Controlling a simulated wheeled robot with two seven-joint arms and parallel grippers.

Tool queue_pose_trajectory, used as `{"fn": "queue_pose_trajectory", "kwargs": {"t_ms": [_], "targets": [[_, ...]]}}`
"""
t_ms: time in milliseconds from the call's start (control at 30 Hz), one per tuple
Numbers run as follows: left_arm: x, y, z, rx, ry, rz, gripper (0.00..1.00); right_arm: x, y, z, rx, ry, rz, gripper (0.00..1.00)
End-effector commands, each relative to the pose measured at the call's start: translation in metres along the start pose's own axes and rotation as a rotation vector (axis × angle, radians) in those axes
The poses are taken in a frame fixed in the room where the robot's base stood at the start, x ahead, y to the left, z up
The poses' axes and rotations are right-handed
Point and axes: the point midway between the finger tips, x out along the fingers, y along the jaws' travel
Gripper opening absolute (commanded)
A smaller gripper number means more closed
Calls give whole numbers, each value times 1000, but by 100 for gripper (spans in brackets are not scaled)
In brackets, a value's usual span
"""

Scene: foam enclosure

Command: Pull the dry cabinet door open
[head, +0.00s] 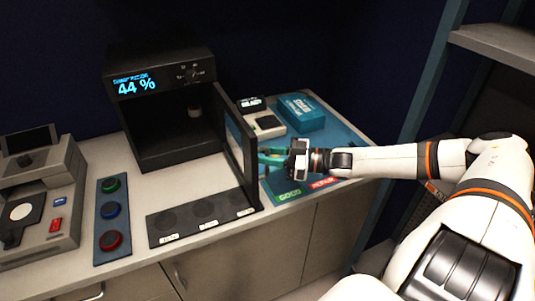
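The dry cabinet (118,110) is a black box on the counter with a lit display reading 44 %. Its door (249,168) stands wide open, swung out toward the front from the cabinet's right side. The dark inside shows, with a small pale object (195,112) in it. My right gripper (268,157) is just right of the door, its teal fingertips close to the door's outer face. The door partly covers the tips, so I cannot tell whether they touch it or how far apart they are. My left gripper is not in view.
A black tray with round spots (203,212) lies before the cabinet. A panel with green, blue and red buttons (97,255) and a grey machine (65,210) stand left. A teal box (301,112), a small scale (265,124) and a mat with GOOD and REPAIR labels (289,194) are right.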

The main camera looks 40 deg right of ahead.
Motion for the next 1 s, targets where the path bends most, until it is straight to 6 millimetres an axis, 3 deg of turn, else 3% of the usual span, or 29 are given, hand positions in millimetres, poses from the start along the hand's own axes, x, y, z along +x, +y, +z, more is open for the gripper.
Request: {"fn": "queue_pose_trajectory", "kwargs": {"t_ms": [267, 400, 700, 1000], "targets": [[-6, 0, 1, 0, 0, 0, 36, -15, 0, -1, 3, 9, 1, 28], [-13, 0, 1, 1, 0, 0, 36, -32, 0, 0, 3, 9, 0, 28], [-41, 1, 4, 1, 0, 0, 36, -94, -1, 2, 0, 7, 0, 28], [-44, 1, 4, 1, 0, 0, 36, -119, -1, 0, -1, 1, 1, 28]]}}
